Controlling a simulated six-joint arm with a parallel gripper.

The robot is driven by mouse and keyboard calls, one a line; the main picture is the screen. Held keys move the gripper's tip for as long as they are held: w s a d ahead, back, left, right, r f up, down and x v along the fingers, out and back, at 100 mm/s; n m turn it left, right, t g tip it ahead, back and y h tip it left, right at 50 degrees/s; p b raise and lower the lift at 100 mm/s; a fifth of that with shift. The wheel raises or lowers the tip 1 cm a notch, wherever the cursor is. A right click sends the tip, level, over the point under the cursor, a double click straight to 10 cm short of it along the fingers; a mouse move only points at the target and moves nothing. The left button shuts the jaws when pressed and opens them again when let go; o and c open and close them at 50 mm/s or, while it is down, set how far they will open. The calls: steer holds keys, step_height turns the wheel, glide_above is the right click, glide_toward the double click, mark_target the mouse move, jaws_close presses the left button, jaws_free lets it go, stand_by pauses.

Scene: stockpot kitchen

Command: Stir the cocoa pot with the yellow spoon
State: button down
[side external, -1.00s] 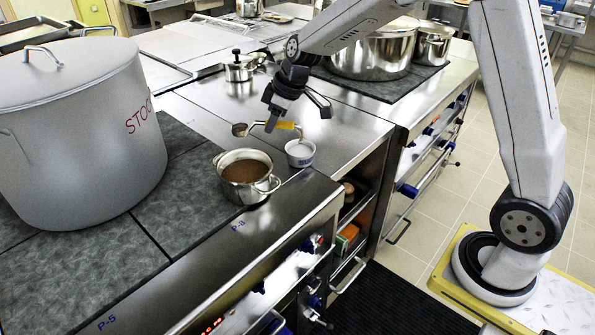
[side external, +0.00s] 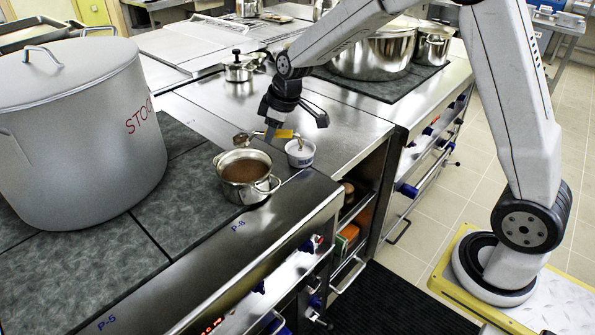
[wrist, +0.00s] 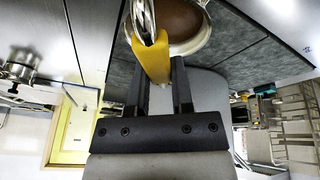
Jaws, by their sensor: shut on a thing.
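My gripper (side external: 272,134) is shut on the yellow handle of the spoon (side external: 286,133). The spoon is held roughly level, its metal bowl end pointing left in the side view, above the back of the cocoa pot. The yellow handle also shows between the fingers in the wrist view (wrist: 152,58). The cocoa pot (side external: 246,194) is a small steel pot with brown liquid, standing on the dark hob near the front edge. It shows partly behind the spoon in the wrist view (wrist: 205,38). I cannot tell any contact between spoon and pot.
A small white cup (side external: 300,156) stands just right of the cocoa pot, close under the spoon's handle. A large grey stockpot (side external: 80,140) stands at the left. A small lidded pot (side external: 238,72) and a big steel pot (side external: 370,58) stand farther back. Bare steel counter lies between them.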

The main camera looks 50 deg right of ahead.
steer(key=shift+w+a+r+n+h, duration=0.1)
steer(key=shift+a+r+n+h, duration=0.15)
steer(key=shift+a+r+h, duration=0.75)
steer(key=shift+a+r+n+h, duration=0.15)
steer(key=shift+n+h, duration=0.1)
steer(key=shift+h, duration=1.45)
steer(key=a+h, duration=0.1)
steer(key=h, duration=0.1)
steer(key=a+n+h, duration=0.1)
steer(key=a+h, duration=0.1)
steer(key=h, duration=0.1)
steer(key=shift+w+a+r+h, duration=0.1)
steer(key=shift+a+r+h, duration=0.05)
steer(key=shift+h, duration=0.15)
steer(key=n+h, duration=0.2)
steer(key=h, duration=0.7)
glide_toward(265, 132)
steer(key=shift+w+r+t, duration=0.4)
steer(key=shift+w+r, duration=0.5)
steer(key=shift+r, duration=0.1)
